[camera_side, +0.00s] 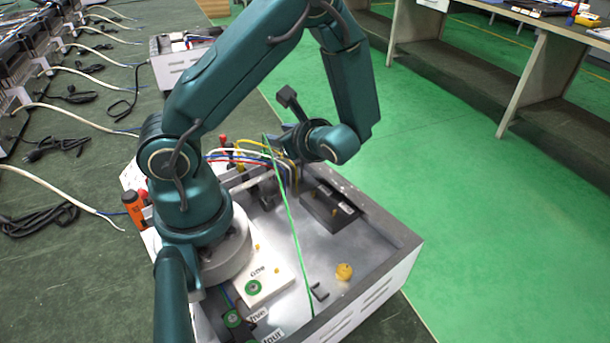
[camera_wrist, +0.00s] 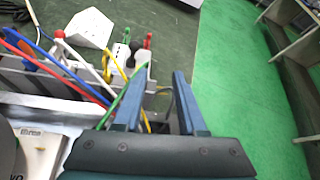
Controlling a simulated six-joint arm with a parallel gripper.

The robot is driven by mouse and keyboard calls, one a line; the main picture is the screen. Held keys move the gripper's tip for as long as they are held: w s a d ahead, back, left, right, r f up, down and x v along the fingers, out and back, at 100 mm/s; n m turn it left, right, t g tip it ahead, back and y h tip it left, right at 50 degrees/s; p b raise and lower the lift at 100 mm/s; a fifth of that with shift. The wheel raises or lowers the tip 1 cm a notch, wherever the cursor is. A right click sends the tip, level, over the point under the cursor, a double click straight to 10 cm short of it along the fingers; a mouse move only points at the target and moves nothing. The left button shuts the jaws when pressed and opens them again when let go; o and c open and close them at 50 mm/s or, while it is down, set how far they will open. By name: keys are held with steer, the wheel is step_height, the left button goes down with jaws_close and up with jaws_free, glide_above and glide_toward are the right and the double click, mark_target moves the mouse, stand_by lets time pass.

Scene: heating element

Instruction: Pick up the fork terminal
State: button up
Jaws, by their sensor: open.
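My gripper (camera_wrist: 156,80) is open, with its two blue fingers apart at the lower middle of the wrist view. A thin green wire (camera_wrist: 112,108) passes close to the left finger, and a yellow wire (camera_wrist: 116,72) runs toward the space between the fingers. I cannot tell whether either wire touches them. In the side view the green wire (camera_side: 288,208) runs down across the metal box, and my wrist hides most of the gripper. A fork terminal is too small to make out in either view.
Red, blue and white wires (camera_wrist: 62,68) lie along the grey rack at left in the wrist view. The open metal box (camera_side: 390,246) holds a black block (camera_side: 328,206), a yellow round part (camera_side: 343,271) and a white labelled plate (camera_side: 277,277). Green floor at right is clear.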

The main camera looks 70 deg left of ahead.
mark_target(264, 147)
steer(key=shift+s+a+f+m+y, duration=0.1)
steer(key=shift+s+a+f+m, duration=0.3)
steer(key=shift+a+f, duration=0.5)
steer(key=shift+s+a+f+m+y, duration=0.1)
steer(key=shift+s+a+f+m, duration=0.3)
steer(key=shift+a+f, duration=0.5)
steer(key=shift+s+a+f+m+y, duration=0.1)
steer(key=shift+s+a+f+m, duration=0.3)
steer(key=shift+a+f, duration=0.5)
steer(key=shift+d+f, duration=0.2)
jaws_close()
